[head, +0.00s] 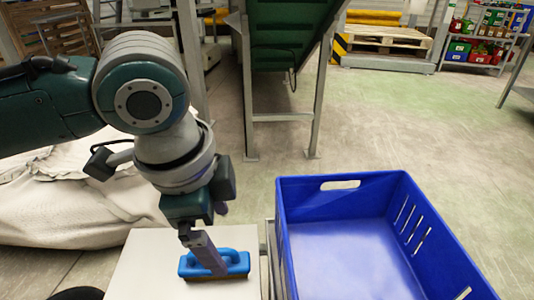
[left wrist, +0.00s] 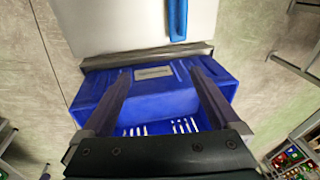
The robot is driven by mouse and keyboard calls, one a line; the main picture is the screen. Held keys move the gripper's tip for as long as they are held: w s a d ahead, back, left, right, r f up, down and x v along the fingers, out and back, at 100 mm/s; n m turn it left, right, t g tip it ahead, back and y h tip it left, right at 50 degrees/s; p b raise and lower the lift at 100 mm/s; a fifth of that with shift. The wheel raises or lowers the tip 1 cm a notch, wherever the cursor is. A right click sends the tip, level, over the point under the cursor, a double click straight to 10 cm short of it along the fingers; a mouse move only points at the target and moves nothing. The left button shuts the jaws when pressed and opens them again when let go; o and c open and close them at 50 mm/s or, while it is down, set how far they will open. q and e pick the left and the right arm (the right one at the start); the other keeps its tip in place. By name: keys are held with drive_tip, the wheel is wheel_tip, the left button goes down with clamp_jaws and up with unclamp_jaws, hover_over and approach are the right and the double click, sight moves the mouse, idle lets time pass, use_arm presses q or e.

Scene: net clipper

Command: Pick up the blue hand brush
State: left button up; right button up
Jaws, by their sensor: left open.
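The blue hand brush (head: 238,262) lies on a pale tabletop (head: 140,262), bristles down, with its looped handle on top. My left gripper (head: 206,252) points down at the brush. In the head view its finger crosses in front of the brush's middle and hides part of it. In the left wrist view the gripper (left wrist: 160,72) is open and empty between its fingers. There, part of the blue brush (left wrist: 178,18) shows at the top edge, beyond the fingertips. I cannot tell whether a finger touches it. My right gripper is not in view.
A large blue crate (head: 285,235) stands right of the table, its inside looking empty. A pale sack-like heap (head: 60,205) is at the left. A green conveyor (head: 290,35) on grey legs stands behind.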

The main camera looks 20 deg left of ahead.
use_arm(q)
drive_tip(key=shift+y, duration=0.7)
drive_tip(key=w+a+f+b, duration=0.1)
drive_tip(key=a+f+b, duration=0.1)
drive_tip(key=f+b, duration=0.2)
drive_tip(key=w+a+f+b, duration=0.1)
drive_tip(key=a+f+b, duration=0.1)
drive_tip(key=f+b, duration=0.3)
drive_tip(key=w+a+f+b, duration=0.2)
drive_tip(key=f+b, duration=0.2)
drive_tip(key=f, duration=0.4)
drive_tip(key=shift+w+a+b, duration=0.1)
drive_tip(key=shift+a+b, duration=0.2)
drive_tip(key=shift+a, duration=0.05)
drive_tip(key=b+x, duration=0.4)
drive_tip(key=shift+w+d+f, duration=0.2)
drive_tip(key=shift+w+f, duration=0.05)
drive_tip(key=shift+w, duration=0.2)
drive_tip(key=shift+f, duration=0.25)
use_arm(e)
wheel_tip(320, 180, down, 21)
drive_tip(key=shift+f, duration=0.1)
use_arm(q)
clamp_jaws()
